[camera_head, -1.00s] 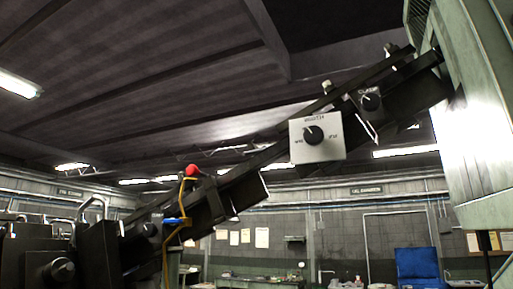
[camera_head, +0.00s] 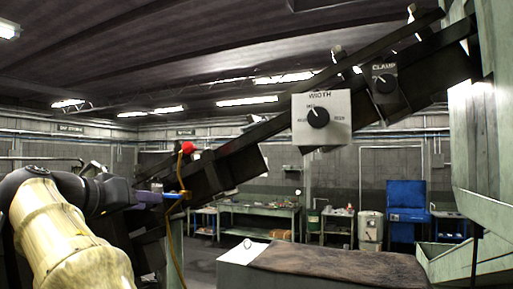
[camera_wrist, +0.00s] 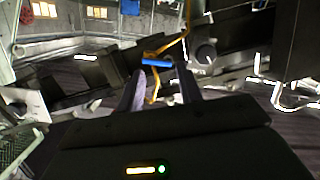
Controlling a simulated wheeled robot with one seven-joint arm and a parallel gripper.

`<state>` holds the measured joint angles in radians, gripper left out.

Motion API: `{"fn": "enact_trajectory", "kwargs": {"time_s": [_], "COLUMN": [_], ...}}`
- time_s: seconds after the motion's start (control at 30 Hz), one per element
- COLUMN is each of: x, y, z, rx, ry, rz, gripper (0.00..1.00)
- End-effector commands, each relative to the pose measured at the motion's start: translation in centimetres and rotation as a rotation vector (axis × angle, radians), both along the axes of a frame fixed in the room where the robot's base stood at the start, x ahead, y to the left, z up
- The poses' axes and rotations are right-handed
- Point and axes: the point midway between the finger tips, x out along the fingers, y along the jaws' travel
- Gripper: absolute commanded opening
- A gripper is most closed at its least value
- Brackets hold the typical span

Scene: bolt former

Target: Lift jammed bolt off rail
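The dark inclined rail (camera_head: 260,128) rises from lower left to upper right. My gripper (camera_head: 136,197) reaches in from the left, near the rail's lower end. In the wrist view its two purple-grey fingers (camera_wrist: 160,85) are apart with nothing visible gripped. A blue bar (camera_wrist: 157,62) on a yellow bent rod lies beyond the fingertips; the bar also shows in the head view (camera_head: 176,195).
A red knob (camera_head: 188,147) tops the yellow rod. The WIDTH dial (camera_head: 318,117) and CLAMP dial (camera_head: 385,84) hang along the rail. A pale green machine housing (camera_head: 490,140) stands at right. A box with a brown top (camera_head: 340,265) is in front. Benches stand behind.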

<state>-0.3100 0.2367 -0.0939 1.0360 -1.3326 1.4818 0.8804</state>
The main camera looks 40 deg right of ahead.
Motion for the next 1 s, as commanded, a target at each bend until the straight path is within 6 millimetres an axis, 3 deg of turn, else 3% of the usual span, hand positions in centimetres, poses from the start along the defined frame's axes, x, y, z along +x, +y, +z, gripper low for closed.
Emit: {"fn": "enact_trajectory", "kwargs": {"time_s": [0.03,0.1,0.2,0.3,0.43,0.77,1.0], "x": [-1.3,-3.7,-7.2,-10.0,-11.7,-11.8,-11.9], "y": [0.1,0.1,0.3,0.5,0.6,0.4,-2.4], "z": [4.0,8.2,12.7,15.2,16.3,16.2,16.3], "rx": [-0.015,-0.034,-0.048,-0.051,-0.052,-0.053,-0.053], "ry": [-0.095,-0.233,-0.416,-0.549,-0.624,-0.627,-0.625], "rz": [-0.056,-0.145,-0.261,-0.346,-0.396,-0.399,-0.401], "gripper": [0.36,0.36,0.36,0.36,0.36,0.36,0.36]}}
